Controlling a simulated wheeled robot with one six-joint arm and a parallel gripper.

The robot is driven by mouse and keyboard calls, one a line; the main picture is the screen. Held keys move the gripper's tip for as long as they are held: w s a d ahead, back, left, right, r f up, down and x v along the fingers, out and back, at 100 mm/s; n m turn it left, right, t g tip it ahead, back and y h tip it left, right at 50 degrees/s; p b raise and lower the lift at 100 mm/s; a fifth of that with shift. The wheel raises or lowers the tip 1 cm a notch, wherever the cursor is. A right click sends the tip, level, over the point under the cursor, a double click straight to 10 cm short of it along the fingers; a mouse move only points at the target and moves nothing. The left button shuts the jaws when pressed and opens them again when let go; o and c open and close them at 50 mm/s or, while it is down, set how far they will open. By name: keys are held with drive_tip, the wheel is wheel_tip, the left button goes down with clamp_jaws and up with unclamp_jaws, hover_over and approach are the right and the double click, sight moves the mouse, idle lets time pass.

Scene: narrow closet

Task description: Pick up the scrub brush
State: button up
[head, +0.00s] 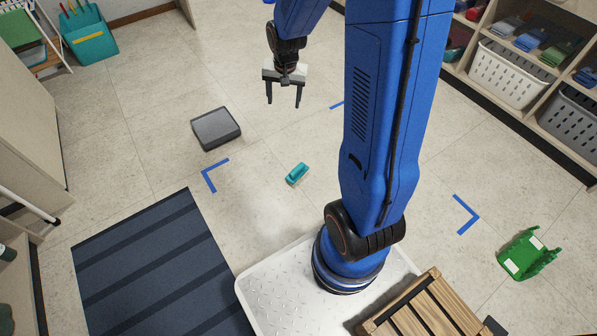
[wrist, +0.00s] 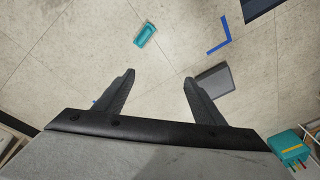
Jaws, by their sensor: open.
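The scrub brush (head: 297,173) is small, with a teal top and pale bristles along its lower side. It lies on the tiled floor in front of my base. In the wrist view the brush (wrist: 145,35) shows near the top, beyond the fingertips and slightly left of the middle between them. My gripper (head: 284,102) hangs above the floor, farther from my base than the brush. Its two dark fingers are spread apart, with nothing between them. In the wrist view my gripper (wrist: 159,75) is also open and empty.
A grey box (head: 216,128) lies left of the brush, near blue corner tape (head: 213,176). A dark striped mat (head: 150,265) is at lower left. A green object (head: 527,254) lies at right. Shelves with a white basket (head: 508,72) line the right. Floor around the brush is clear.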

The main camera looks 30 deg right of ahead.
drive_tip(key=w+d+f+m+g, duration=0.1)
drive_tip(key=w+d+f+m, duration=0.1)
drive_tip(key=f, duration=0.6)
drive_tip(key=w+d+f+m, duration=0.1)
drive_tip(key=w+d+f, duration=0.1)
drive_tip(key=f, duration=0.7)
drive_tip(key=m+g, duration=0.1)
drive_tip(key=m, duration=0.2)
approach(298, 166)
drive_tip(key=f, duration=1.3)
drive_tip(key=shift+d, duration=0.3)
drive_tip(key=shift+c, duration=0.5)
drive_tip(key=c, duration=1.1)
